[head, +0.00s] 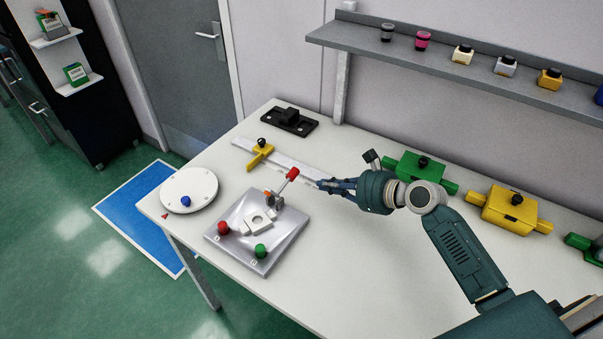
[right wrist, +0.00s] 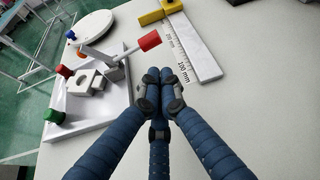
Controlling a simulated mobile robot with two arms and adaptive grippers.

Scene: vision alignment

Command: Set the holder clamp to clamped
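The holder clamp (head: 274,200) stands on a shiny metal plate (head: 226,246) on the table. Its lever slants up to the right and ends in a red grip (head: 292,174). A pale block with a ring-shaped top (head: 258,222) sits beside the clamp on the plate. My right gripper (head: 322,184) is just right of the red grip, apart from it. In the right wrist view its fingers (right wrist: 159,76) are drawn together with nothing visible between them, and the red grip (right wrist: 149,41) is just beyond the fingertips. My left gripper is not in view.
Red (head: 223,227) and green (head: 260,250) knobs stand on the plate. A ruler (head: 298,171) with a yellow slider (head: 260,153) lies behind. A white round dial (head: 189,190) is left. Green (head: 420,166) and yellow (head: 509,209) boxes line the wall. The front table is clear.

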